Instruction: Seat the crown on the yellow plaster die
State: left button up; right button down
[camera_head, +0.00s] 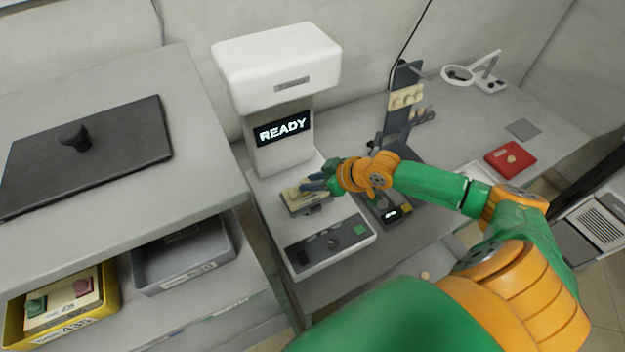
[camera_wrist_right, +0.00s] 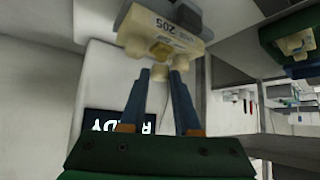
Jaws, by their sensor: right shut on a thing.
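My right gripper (camera_head: 318,184) reaches over the stage of the white machine marked READY. In the right wrist view its two blue fingers (camera_wrist_right: 161,74) are shut on a small pale piece, which looks like the crown (camera_wrist_right: 158,73); its outline is blurred. Just beyond the fingertips is a cream plaster model (camera_wrist_right: 170,30) marked 205, with the yellow die (camera_wrist_right: 160,50) in it. The crown appears close to the die; I cannot tell whether they touch. In the head view the model (camera_head: 297,203) sits on the stage, partly covered by the gripper. My left gripper is not in view.
The white machine (camera_head: 275,67) overhangs the stage from behind. A dark stand (camera_head: 398,125) and a small control unit are to the right. A red box (camera_head: 510,159) and ring lamp (camera_head: 458,75) lie farther right. A yellow tray (camera_head: 110,292) and grey tray (camera_head: 183,262) are at lower left.

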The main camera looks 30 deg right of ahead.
jog(key=shift+f+b, duration=0.5)
jog(key=shift+f, duration=0.3)
jog(key=shift+s+r, duration=0.1)
jog(key=shift+r+p, duration=0.55)
jog(key=shift+p, duration=0.2)
dwell(0.5)
jog(key=shift+p, duration=0.4)
